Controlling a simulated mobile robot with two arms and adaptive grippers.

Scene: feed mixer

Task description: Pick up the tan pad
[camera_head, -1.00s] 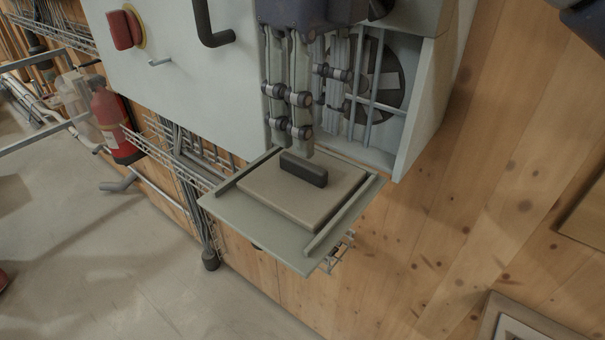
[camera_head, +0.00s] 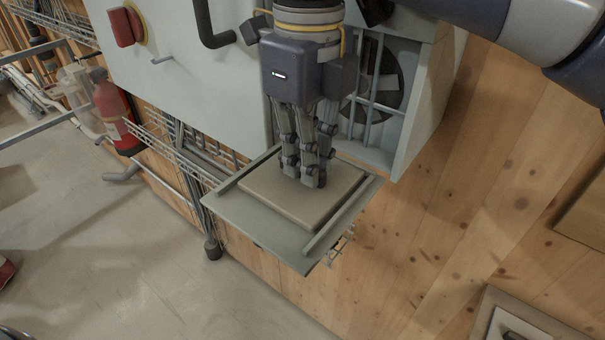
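The tan pad (camera_head: 262,195) is a flat square block lying on a grey-green tray (camera_head: 262,232) with raised side rails, below the opening in the pale machine. My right gripper (camera_head: 306,181) points down over the pad's middle. Its fingers are at the spot of the pad's dark handle and hide it, with the fingertips at or just above the pad's surface. I cannot tell whether the fingers are closed on the handle. The pad looks flat on the tray. My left gripper is not in view.
The pale machine cabinet (camera_head: 180,85) stands right behind the tray, with a red knob (camera_head: 122,27) and a dark bent handle (camera_head: 207,25). A barred fan opening (camera_head: 378,100) is beside my gripper. A red fire extinguisher (camera_head: 112,110) is at left.

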